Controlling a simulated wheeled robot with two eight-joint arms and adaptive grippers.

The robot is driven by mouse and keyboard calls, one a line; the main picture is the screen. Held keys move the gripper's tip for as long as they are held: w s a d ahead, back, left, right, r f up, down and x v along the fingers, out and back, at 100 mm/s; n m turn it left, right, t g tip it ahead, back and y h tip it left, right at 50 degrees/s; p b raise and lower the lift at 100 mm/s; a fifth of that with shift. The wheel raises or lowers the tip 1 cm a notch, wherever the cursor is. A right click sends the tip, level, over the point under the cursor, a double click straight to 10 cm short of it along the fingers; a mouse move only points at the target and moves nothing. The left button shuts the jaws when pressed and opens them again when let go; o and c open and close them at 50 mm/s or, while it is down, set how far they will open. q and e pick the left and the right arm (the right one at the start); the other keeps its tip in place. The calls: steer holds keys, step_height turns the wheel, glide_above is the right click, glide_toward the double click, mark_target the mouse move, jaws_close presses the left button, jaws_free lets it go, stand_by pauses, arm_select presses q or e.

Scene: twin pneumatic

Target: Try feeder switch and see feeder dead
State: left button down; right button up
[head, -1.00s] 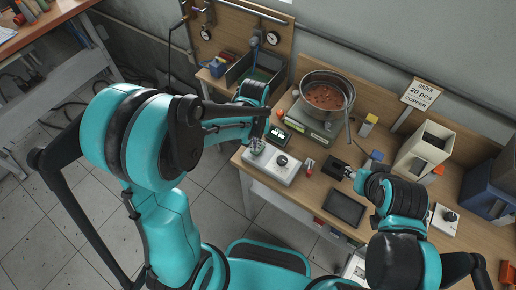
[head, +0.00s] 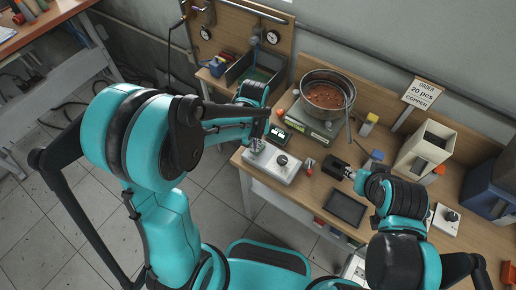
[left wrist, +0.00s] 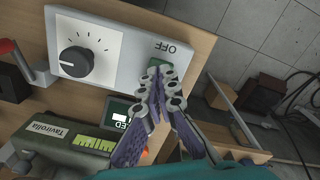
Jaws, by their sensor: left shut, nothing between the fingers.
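The white control box (head: 283,166) with a black knob sits at the bench's front left. In the left wrist view it shows the knob (left wrist: 76,61), the printed word OFF and a dark green switch (left wrist: 159,66) beside it. My left gripper (left wrist: 157,76) is shut and empty, its tips over the switch's near edge; whether they touch is unclear. It also shows over the box in the head view (head: 257,146). The feeder bowl (head: 327,93), with copper-coloured parts inside, stands on its base behind. My right gripper (head: 335,169) is low over the bench; its fingers are unclear.
A small dark panel with a lit window (left wrist: 118,116) lies between the box and the green feeder base (left wrist: 62,146). A dark tray (head: 345,207) lies at the front edge. A beige bin (head: 424,149) and a blue bin (head: 490,187) stand at right.

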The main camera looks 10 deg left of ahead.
arm_select(q)
steer(key=shift+f+b, duration=0.65)
steer(key=shift+f, duration=0.15)
steer(key=shift+r, duration=0.1)
step_height(320, 180, up, 7)
steer(key=p, duration=0.5)
stand_by(0.5)
stand_by(0.4)
steer(key=shift+s+a+r, duration=0.15)
steer(key=shift+s+r, duration=0.05)
steer(key=shift+r, duration=0.05)
steer(key=s+a+r+m+t+b, duration=0.2)
steer(key=s+a+r+t+b, duration=0.1)
steer(key=s+t+b, duration=0.4)
steer(key=s+a, duration=0.1)
steer(key=s, duration=0.2)
steer(key=shift+a+r, duration=0.2)
steer(key=shift+r, duration=0.1)
